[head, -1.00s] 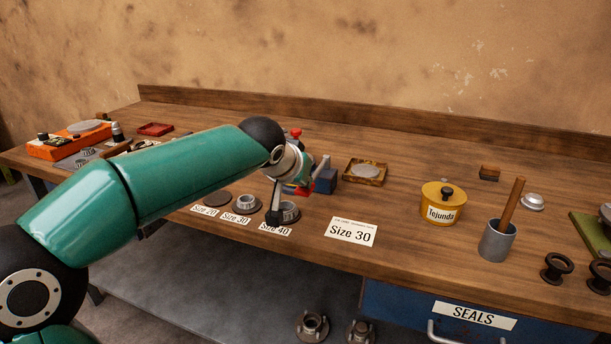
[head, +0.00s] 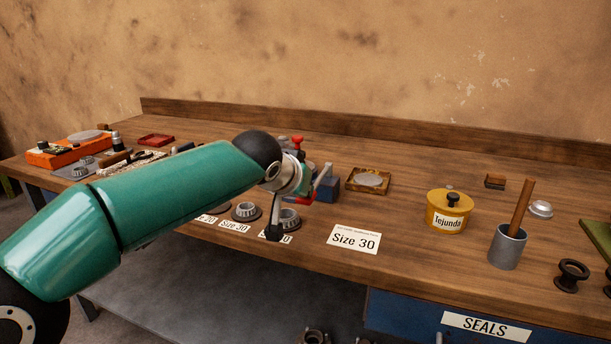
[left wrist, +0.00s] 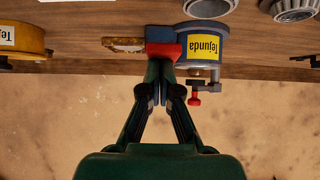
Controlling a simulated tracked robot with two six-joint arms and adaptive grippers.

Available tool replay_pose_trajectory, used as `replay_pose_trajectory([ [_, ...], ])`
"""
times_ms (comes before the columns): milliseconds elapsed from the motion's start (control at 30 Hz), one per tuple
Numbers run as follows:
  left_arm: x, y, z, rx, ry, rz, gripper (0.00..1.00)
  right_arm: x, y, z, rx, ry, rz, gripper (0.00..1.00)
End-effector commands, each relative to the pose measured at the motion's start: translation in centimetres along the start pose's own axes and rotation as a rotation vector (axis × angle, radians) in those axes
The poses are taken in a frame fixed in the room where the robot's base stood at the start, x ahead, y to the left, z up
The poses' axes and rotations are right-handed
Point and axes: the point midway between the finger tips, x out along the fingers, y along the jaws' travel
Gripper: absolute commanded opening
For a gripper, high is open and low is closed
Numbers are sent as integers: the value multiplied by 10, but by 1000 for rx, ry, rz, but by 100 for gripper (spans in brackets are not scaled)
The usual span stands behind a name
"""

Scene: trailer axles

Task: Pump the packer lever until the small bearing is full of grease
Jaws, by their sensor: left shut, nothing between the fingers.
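The packer shows in the left wrist view as a blue-grey cylinder (left wrist: 208,47) with a yellow Tejunda label. In the head view it is mostly hidden behind my left wrist; its red top knob (head: 297,141) shows. In the left wrist view, my left gripper (left wrist: 162,68) is shut and empty. Its fingertips are at a red block-like part (left wrist: 163,52) beside the cylinder; whether they touch it I cannot tell. In the head view my left gripper is largely hidden among the packer parts. Which part is the lever, and the small bearing's grease fill, cannot be made out.
Bearings stand on round pads (head: 246,211) behind size cards at the front edge. A Size 30 card (head: 354,240), a shallow tray (head: 368,180), a yellow Tejunda tin (head: 450,211) and a grey cup (head: 507,248) with a wooden handle are to the right. Bare bench lies between tray and tin.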

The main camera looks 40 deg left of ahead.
Motion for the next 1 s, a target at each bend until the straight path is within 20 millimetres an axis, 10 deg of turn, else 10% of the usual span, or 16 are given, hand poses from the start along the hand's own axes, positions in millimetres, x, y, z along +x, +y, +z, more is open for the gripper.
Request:
replay_pose_trajectory([
  [167,-28,1,-33,-1,16,3,0,-28,-10,0,0,0,0,0],
  [600,-112,1,-32,-1,24,4,0,-27,-10,0,0,0,0,0],
  [1000,-123,0,-32,-1,23,2,0,-27,-10,0,0,0,0,0],
])
